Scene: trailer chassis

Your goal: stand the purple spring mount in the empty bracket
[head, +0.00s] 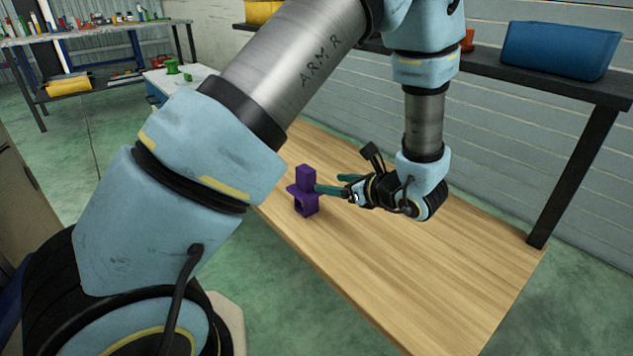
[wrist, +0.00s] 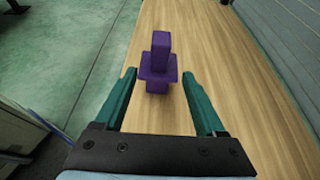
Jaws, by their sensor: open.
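The purple spring mount (head: 304,190) stands upright on the wooden table, near its left edge in the head view. It has a square post on top, a wider flange in the middle and a block with an opening below. My gripper (head: 332,184) is level with it, to its right in the head view, with its teal fingers pointing at it. In the wrist view the mount (wrist: 158,64) is centred ahead, in line with the gap between the open fingers (wrist: 158,76). The gripper holds nothing. No empty bracket can be made out in either view.
The wooden table (head: 420,270) is otherwise bare where it shows. A dark shelf with a blue bin (head: 560,50) runs behind it. A white table with a green part (head: 172,67) and a cluttered workbench (head: 90,32) stand at the back left. My arm hides part of the scene.

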